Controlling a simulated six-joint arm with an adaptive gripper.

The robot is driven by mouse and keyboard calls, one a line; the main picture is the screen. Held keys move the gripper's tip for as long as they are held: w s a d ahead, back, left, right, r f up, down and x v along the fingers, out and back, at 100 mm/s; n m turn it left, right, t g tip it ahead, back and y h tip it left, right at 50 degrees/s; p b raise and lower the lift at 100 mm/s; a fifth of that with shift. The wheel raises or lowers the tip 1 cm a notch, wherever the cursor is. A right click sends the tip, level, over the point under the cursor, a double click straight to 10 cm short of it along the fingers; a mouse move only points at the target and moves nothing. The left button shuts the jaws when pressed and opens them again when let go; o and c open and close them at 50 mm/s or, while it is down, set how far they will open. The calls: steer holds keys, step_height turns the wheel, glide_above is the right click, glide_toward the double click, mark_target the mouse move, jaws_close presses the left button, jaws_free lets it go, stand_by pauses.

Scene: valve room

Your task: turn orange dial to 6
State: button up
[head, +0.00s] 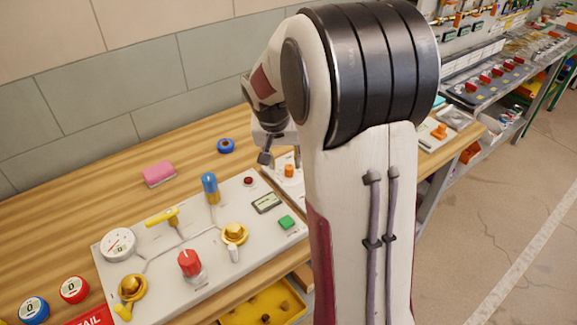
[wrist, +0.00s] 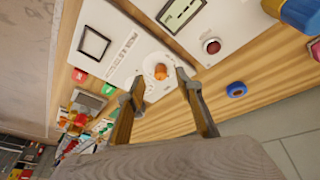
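The orange dial (wrist: 160,71) sits on a white plate with printed markings around it, too small to read. In the head view the dial (head: 289,170) shows as a small orange knob on its pale plate, partly hidden by my arm. My gripper (wrist: 160,76) is open, with one fingertip on each side of the dial in the wrist view. I cannot tell whether the fingers touch it or are just above it. In the head view my gripper (head: 281,157) is close by the dial, pointing down. The number the dial points to is not readable.
A panel (head: 160,285) with a gauge, yellow valves, a red knob (head: 189,263) and a blue-topped handle (head: 209,188) stands left of the dial. A blue ring (head: 226,146) and a pink block (head: 159,174) lie behind on the wooden bench. My arm blocks the view rightward.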

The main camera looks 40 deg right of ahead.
mark_target(289, 167)
steer(key=shift+w+d+r+m+t+h, duration=0.2)
steer(key=shift+w+d+m, duration=0.1)
steer(key=shift+m, duration=0.45)
steer(key=shift+w+d+r+m+t+h, duration=0.15)
steer(key=shift+w+d+m, duration=0.1)
steer(key=shift+m, duration=0.5)
steer(key=shift+f, duration=0.1)
steer(key=shift+x, duration=3.8)
steer(key=shift+s, duration=0.1)
jaws_close()
